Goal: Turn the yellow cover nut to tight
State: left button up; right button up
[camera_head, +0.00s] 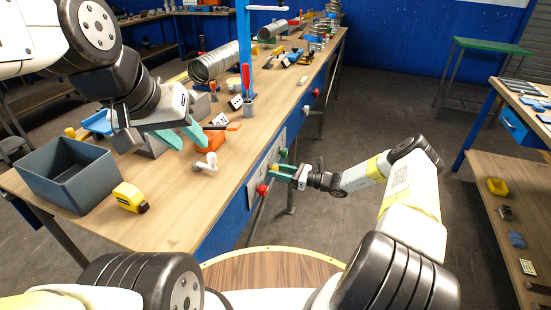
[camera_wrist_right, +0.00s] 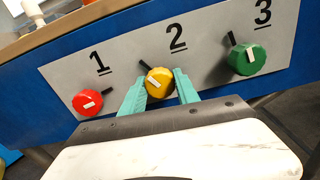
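The yellow cover nut (camera_wrist_right: 159,82) sits under the number 2 on a grey panel (camera_wrist_right: 215,50) on the blue bench side. It has a white mark on its face, and a short black bar shows at its upper left. My right gripper (camera_wrist_right: 161,76) has one teal finger on each side of the nut, with the fingers parted. I cannot tell whether they touch it. In the head view my right gripper (camera_head: 274,172) is at the panel, and the nut is mostly hidden. My left gripper (camera_head: 195,146) is open above the bench top, near an orange object.
A red nut (camera_wrist_right: 87,102) under 1 and a green nut (camera_wrist_right: 247,59) under 3 flank the yellow one. On the bench are a grey bin (camera_head: 68,178), a yellow tape measure (camera_head: 130,197), an orange object (camera_head: 211,140) and a white pipe piece (camera_head: 206,163).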

grip_shut()
jog(key=shift+m, duration=0.4)
jog(key=m, duration=0.4)
jog(key=shift+m, duration=0.3)
jog(key=m, duration=1.6)
jog(key=shift+m, duration=0.4)
